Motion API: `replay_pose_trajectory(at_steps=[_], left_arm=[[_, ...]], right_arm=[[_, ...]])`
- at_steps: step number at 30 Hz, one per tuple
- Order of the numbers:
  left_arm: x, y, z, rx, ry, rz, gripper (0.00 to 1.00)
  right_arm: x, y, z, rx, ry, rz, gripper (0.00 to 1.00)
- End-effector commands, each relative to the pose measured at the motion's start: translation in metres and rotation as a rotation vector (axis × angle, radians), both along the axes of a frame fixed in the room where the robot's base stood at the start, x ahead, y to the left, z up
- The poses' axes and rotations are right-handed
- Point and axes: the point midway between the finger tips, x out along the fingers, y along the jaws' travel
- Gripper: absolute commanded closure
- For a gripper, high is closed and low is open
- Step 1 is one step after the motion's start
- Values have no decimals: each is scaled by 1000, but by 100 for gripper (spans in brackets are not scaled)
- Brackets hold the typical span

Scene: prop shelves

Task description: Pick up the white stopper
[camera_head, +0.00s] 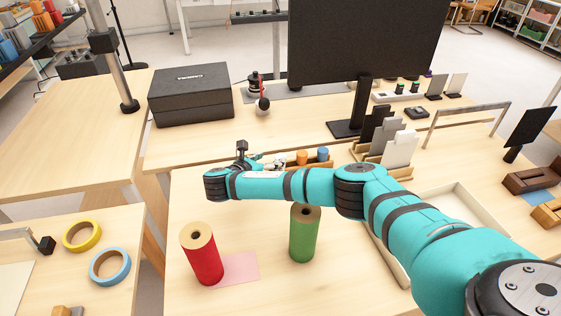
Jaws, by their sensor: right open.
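My right arm reaches in from the right across the table, and its wrist bends away at the far left end. My right gripper (270,163) is small in this view and partly hidden behind the wrist and forearm; it is open. It is beside a low wooden holder with an orange stopper-like piece (302,157) and a blue one (322,154). My left gripper is not in view.
A red roll (201,254) and a green roll (304,234) stand in front of my forearm. A black box (191,94) and a monitor (367,42) stand behind. Yellow tape (82,251) and blue tape (94,269) lie at left. A white tray (480,210) is partly behind my arm.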

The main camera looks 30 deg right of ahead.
Motion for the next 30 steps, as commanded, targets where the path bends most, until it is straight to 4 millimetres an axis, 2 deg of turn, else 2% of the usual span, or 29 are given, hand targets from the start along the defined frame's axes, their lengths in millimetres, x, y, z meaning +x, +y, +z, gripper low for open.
replay_pose_trajectory(at_steps=[8,15,25,30], left_arm=[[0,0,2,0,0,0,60],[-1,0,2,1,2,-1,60],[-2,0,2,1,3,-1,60],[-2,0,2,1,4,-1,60]], right_arm=[[10,-17,-9,-1,0,-1,38],[25,-43,-27,-2,0,-2,38],[29,-49,-31,1,0,1,38],[29,-49,-31,1,0,1,59]])
